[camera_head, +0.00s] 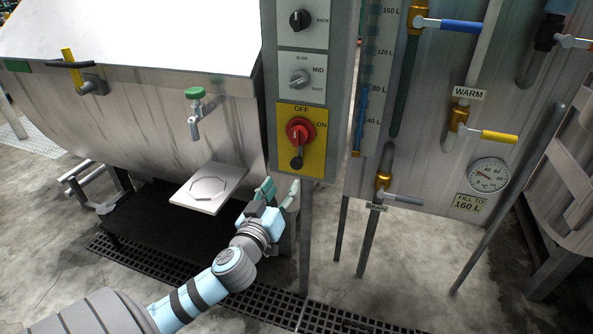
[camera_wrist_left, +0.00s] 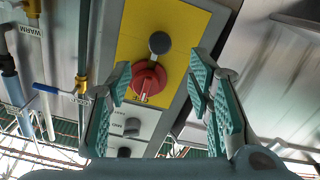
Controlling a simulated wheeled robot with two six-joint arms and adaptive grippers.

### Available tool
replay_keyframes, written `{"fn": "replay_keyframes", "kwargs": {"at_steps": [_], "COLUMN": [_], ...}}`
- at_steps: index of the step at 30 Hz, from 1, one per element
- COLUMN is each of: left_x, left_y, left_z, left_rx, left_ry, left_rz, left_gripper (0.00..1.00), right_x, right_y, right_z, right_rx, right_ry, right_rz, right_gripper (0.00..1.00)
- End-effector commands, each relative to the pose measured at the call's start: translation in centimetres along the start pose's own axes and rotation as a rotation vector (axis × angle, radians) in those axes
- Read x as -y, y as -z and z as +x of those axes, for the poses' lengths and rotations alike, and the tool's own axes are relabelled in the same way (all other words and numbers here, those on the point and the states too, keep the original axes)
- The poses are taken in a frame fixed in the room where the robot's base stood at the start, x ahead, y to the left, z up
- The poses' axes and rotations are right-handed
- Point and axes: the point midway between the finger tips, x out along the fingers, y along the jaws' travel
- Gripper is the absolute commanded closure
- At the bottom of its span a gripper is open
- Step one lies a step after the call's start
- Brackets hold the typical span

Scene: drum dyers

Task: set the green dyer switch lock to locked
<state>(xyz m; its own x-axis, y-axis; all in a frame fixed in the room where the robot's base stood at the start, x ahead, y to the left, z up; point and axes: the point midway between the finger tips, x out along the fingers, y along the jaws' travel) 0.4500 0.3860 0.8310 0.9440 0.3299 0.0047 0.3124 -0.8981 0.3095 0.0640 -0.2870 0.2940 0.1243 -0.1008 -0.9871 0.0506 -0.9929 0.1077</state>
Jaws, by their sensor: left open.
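The switch panel is a grey upright box (camera_head: 341,60) with a yellow plate (camera_head: 318,164) marked OFF and ON. A red rotary switch (camera_head: 300,129) sits on the plate, with a dark round lock knob (camera_head: 296,160) below it. In the left wrist view the picture is turned over, so the lock knob (camera_wrist_left: 160,43) shows above the red switch (camera_wrist_left: 150,82). My left gripper (camera_head: 279,192) is open and empty, just below the yellow plate. Its fingers (camera_wrist_left: 160,90) frame the red switch in the wrist view, and I see no contact. My right gripper is not in view.
A metal drum (camera_head: 150,120) with a green tag (camera_head: 16,65) and green-handled tap (camera_head: 195,93) stands left. A small plate (camera_head: 209,188) sits beside my left gripper. A tank (camera_head: 430,150) with valves stands right.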

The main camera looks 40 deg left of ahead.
Motion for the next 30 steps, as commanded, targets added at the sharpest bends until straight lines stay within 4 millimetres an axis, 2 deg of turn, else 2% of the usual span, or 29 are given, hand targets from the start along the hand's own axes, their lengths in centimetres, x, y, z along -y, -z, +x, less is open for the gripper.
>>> {"fn": "replay_keyframes", "kwargs": {"at_steps": [6, 12, 16, 23, 26, 30], "left_x": [0.1, 0.1, 0.0, 0.0, 0.0, 0.0], "left_y": [-0.1, -0.1, -0.1, -0.1, -0.1, -0.1], "left_z": [6.3, 10.1, 11.1, 11.3, 11.3, 11.3], "left_rx": [0.0, 0.001, 0.003, 0.003, 0.003, 0.003], "left_ry": [0.003, 0.002, 0.002, 0.0, 0.001, 0.001], "left_rz": [-0.004, -0.001, 0.0, 0.0, 0.0, 0.0], "left_gripper": [0.53, 0.53, 0.53, 0.53, 0.66, 0.88], "right_x": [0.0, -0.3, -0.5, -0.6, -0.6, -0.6], "right_y": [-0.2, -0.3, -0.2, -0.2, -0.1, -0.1], "right_z": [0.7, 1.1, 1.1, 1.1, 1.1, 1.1], "right_rx": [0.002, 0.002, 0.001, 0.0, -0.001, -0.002], "right_ry": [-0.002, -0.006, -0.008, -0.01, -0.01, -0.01], "right_rz": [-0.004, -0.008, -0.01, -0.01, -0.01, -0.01], "right_gripper": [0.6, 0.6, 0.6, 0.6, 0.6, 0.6]}}
